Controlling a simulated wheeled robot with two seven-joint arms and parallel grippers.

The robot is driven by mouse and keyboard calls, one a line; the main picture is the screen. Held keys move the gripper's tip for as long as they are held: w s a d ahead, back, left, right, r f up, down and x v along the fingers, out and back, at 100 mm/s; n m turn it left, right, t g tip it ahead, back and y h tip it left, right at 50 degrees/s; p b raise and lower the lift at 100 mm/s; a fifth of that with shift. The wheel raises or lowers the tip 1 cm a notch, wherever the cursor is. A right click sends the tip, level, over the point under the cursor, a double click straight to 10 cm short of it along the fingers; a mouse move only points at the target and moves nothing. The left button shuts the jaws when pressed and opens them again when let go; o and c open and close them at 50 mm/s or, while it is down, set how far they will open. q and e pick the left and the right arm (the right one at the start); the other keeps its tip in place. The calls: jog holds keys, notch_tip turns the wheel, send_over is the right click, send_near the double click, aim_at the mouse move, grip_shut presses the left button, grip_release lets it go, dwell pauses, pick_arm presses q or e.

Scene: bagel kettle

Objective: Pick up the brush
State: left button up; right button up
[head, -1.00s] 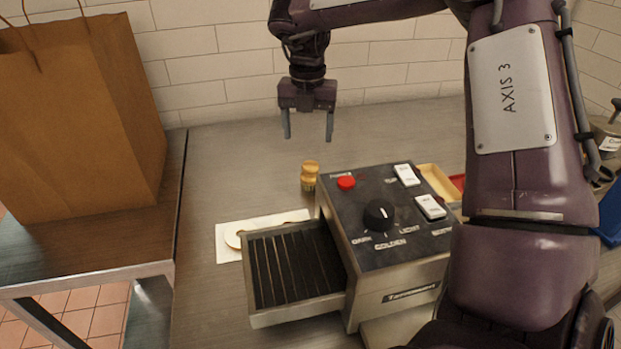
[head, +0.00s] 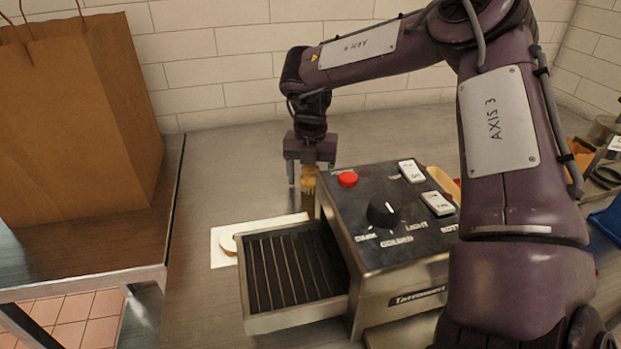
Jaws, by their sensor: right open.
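The brush (head: 309,182) appears as a small upright tan and yellow object on the metal counter, just behind the back left corner of the toaster. Its lower part is partly hidden. My right gripper (head: 307,176) is pointing down over it, with the fingers open and on either side of the brush's upper part. I cannot tell whether the fingers touch it. My left gripper is not in view.
The toaster (head: 400,240) stands close to the right of the gripper, its slatted tray (head: 295,268) pulled out leftward. A white sheet (head: 225,252) with a round bagel piece lies beside the tray. A brown paper bag (head: 75,120) stands at left. The counter left of the brush is clear.

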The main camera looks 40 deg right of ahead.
aim_at(310, 167)
jog(key=shift+a, duration=0.1)
jog(key=shift+c, duration=0.4)
jog(key=c, duration=1)
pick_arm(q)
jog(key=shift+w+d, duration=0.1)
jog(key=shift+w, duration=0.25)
pick_arm(e)
notch_tip(310, 167, up, 9)
jog(key=shift+f, duration=0.1)
jog(key=shift+r, duration=0.35)
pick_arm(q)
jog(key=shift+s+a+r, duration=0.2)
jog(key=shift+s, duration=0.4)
pick_arm(e)
jog(key=shift+r, duration=0.25)
